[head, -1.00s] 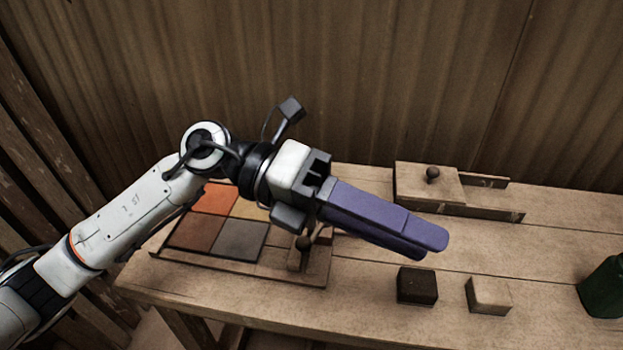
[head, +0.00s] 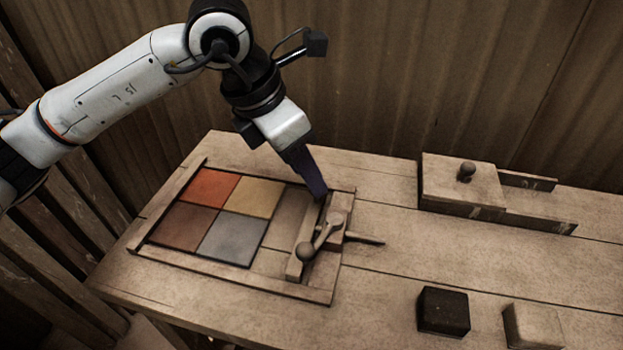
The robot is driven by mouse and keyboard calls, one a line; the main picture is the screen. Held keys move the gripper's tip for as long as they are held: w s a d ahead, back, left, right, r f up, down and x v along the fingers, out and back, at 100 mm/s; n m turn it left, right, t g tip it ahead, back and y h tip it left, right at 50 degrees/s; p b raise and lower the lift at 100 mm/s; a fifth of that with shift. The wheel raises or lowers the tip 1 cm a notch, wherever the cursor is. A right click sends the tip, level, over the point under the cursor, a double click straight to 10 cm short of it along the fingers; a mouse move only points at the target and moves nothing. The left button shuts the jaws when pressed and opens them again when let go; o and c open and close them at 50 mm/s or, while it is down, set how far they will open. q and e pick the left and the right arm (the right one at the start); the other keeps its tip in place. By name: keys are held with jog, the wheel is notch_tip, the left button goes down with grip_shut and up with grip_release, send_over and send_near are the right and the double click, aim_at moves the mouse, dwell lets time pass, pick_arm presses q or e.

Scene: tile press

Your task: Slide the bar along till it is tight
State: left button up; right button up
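The wooden bar (head: 296,262) lies across the right part of a shallow wooden frame (head: 225,276). Four-square tiles sit at its left: orange (head: 211,188), yellow (head: 255,196), red-brown (head: 184,226) and grey (head: 235,236). A gap shows between the tiles and the bar. My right gripper is out of view.
A wooden box with a knobbed lid (head: 463,183) stands at the back right. A black block (head: 443,310) and a pale block (head: 533,326) lie at the front right. The bench (head: 400,240) between them and the frame is clear. A plank wall rises behind.

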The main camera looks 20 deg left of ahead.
pick_arm(q)
jog(key=shift+x, duration=1.2)
jog(key=shift+w+d+f, duration=0.1)
jog(key=shift+f, duration=0.2)
jog(key=shift+c, duration=0.5)
